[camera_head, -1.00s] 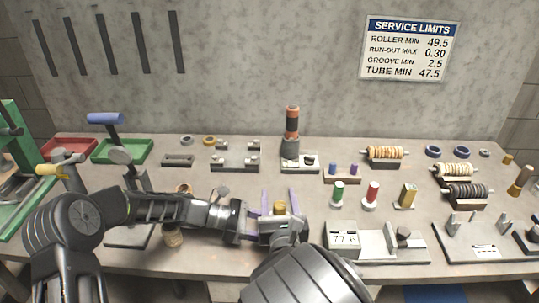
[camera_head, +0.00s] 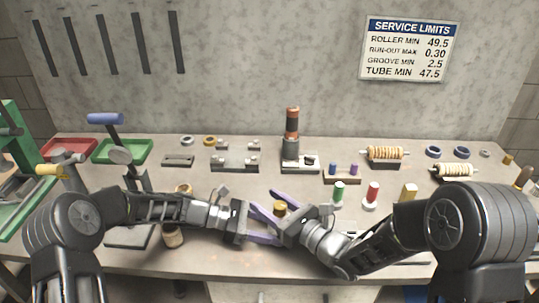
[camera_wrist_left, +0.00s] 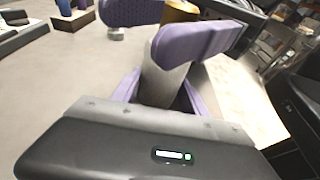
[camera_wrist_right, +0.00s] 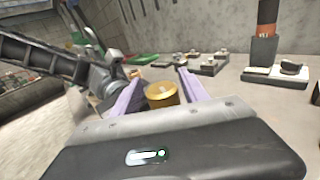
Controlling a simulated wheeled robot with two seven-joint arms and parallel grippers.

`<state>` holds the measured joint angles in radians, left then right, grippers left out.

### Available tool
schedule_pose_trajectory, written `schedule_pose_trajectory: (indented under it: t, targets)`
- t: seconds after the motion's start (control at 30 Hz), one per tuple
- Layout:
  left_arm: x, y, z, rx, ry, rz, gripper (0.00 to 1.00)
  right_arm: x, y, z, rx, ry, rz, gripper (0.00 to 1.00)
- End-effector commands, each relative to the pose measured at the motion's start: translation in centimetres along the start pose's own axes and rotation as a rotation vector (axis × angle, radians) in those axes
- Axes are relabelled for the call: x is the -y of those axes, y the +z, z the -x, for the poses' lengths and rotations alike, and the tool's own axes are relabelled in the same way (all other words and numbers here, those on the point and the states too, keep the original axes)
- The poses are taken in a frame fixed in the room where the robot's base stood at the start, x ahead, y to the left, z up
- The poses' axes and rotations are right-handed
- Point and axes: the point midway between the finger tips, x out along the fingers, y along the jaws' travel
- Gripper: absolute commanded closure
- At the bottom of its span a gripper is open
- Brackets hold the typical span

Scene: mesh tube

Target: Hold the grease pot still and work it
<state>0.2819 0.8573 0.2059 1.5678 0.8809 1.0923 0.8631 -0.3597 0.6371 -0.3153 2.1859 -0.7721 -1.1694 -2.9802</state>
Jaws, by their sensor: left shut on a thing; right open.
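The grease pot has a gold cap (camera_head: 279,209) and stands at the middle front of the bench. In the left wrist view the cap shows at the top edge, above a grey body (camera_wrist_left: 165,85). My left gripper (camera_head: 270,224) comes in from the left and is shut on the pot's body, low down. My right gripper (camera_head: 267,203) comes in from the right, turned slantwise, with its purple fingers apart on both sides of the cap. The right wrist view shows the cap (camera_wrist_right: 162,95) between these fingers. The left fingers are partly hidden there.
A black and orange cylinder (camera_head: 291,125) stands behind the pot. A green piece (camera_head: 339,190) and a red piece (camera_head: 373,193) stand right of it. A green tray (camera_head: 122,151) lies at the back left. My right arm covers the front right of the bench.

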Motion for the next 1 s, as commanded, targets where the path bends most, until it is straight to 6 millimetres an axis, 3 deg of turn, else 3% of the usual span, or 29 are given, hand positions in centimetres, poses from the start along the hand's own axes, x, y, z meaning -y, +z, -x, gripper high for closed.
schedule_pose_trajectory:
  t: [0.37, 0.83, 1.0]
  targets:
    - [0.0, -0.1, 0.0, -0.002, 0.001, 0.001, 0.71, 0.2, 0.8, 0.2, 0.016, 0.153, 0.02, 0.48]
    - [0.0, -0.1, 0.0, -0.002, 0.001, 0.001, 0.71, -1.4, 0.6, 0.6, 0.005, 0.648, 0.028, 0.48]
    - [0.0, -0.1, 0.0, -0.002, 0.001, 0.001, 0.71, 0.9, 0.6, 3.8, 0.004, 0.649, 0.023, 0.48]
